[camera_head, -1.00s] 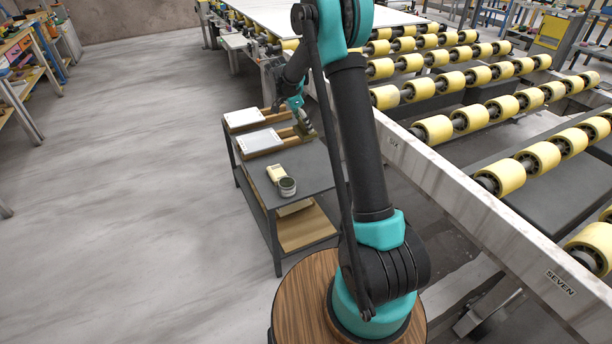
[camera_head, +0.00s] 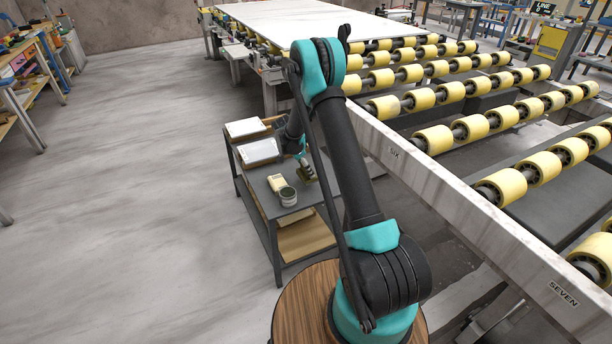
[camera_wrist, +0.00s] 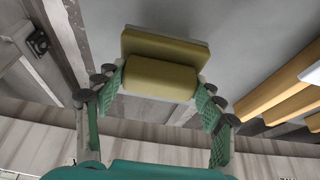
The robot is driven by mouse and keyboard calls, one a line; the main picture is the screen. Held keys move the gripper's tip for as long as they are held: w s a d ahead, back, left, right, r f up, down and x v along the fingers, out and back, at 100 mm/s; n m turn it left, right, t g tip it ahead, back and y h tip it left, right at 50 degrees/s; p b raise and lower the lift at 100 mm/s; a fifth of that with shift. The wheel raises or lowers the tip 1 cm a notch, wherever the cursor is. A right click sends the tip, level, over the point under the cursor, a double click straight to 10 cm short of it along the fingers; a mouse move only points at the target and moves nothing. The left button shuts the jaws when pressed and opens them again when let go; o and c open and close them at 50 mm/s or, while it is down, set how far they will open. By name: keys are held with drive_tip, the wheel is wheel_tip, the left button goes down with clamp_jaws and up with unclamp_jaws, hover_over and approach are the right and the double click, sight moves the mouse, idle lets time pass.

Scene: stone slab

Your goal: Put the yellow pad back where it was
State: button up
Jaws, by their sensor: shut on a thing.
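The yellow pad (camera_wrist: 160,78) is held between the two fingers of my gripper (camera_wrist: 158,88) in the wrist view. It looks like a dull yellow block with a wider yellow part and pale edges beyond it. In the head view the pad (camera_head: 308,174) looks olive and small at the end of my gripper (camera_head: 303,163), above or at the right part of the grey cart top (camera_head: 258,186). I cannot tell whether the pad touches the top.
A pale yellow box-like item (camera_head: 276,182) and a round grey tin (camera_head: 288,196) stand on the cart, left of the pad. White-topped wooden trays (camera_head: 259,151) lie at its far end. The roller conveyor's long rail (camera_head: 440,191) runs close on the right.

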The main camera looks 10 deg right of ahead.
sight(304, 171)
drive_tip(key=shift+f, duration=1.9)
drive_tip(key=shift+f, duration=0.1)
drive_tip(key=o, duration=1.1)
